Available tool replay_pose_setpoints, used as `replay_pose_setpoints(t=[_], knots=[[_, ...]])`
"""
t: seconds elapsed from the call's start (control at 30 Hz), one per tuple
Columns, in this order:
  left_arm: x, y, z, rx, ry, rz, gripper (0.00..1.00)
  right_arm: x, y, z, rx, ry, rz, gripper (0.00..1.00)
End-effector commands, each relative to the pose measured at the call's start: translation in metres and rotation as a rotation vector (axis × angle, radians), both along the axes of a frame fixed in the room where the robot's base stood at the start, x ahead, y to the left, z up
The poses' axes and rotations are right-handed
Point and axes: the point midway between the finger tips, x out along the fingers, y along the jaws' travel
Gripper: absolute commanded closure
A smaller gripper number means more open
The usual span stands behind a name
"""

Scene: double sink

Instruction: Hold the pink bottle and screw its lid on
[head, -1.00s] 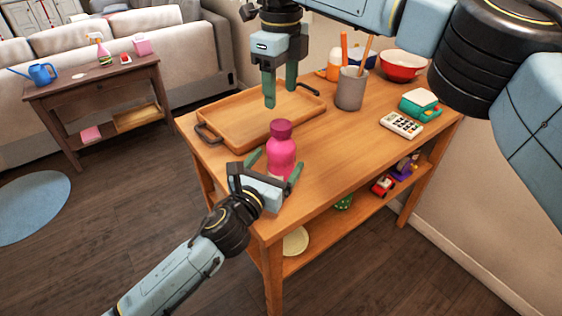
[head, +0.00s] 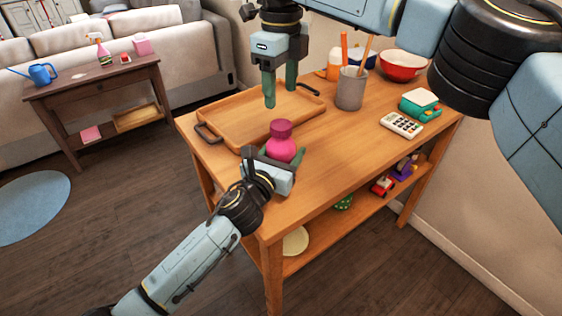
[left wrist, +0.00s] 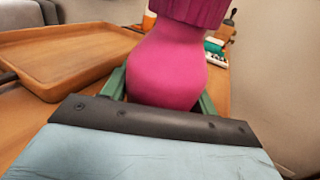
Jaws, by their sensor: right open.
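The pink bottle (head: 282,149) stands upright near the front left corner of the wooden table, with its darker lid (head: 281,129) on top. How tightly the lid sits cannot be seen. My left gripper (head: 281,156) is low at the bottle, with one green finger on each side of its body. In the left wrist view the bottle (left wrist: 168,70) fills the space between the fingers, but I cannot tell whether they press on it. The lid (left wrist: 190,10) is cut off at the top there. My right gripper (head: 280,92) is open and empty, above the tray, behind the bottle.
The wooden tray (head: 228,149) lies behind and left of the bottle. A grey cup with pencils (head: 350,90), a red bowl (head: 402,68), a calculator (head: 401,125) and a teal box (head: 419,107) stand farther right. The tabletop right of the bottle is clear.

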Motion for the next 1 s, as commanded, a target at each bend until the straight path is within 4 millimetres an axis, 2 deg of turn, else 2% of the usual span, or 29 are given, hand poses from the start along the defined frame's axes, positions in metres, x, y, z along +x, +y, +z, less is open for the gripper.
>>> replay_pose_setpoints(t=[0.03, 0.4, 0.57, 1.0], knots=[[-0.0001, 0.0000, -0.0002, 0.000, 0.000, 0.000, 0.54, 0.0000, 0.0000, 0.0000, 0.000, 0.000, 0.000, 0.42], [-0.0002, 0.0001, -0.0003, 0.000, 0.001, 0.000, 1.00, -0.0001, 0.0001, -0.0001, 0.000, 0.000, 0.022, 0.42], [-0.0002, 0.0001, -0.0004, 0.000, 0.001, 0.000, 1.00, -0.0003, 0.0004, -0.0002, 0.002, 0.001, 0.172, 0.42], [-0.0001, 0.0002, -0.0005, 0.000, 0.001, 0.000, 1.00, -0.0003, 0.0003, -0.0001, 0.001, 0.000, 0.942, 0.42]])
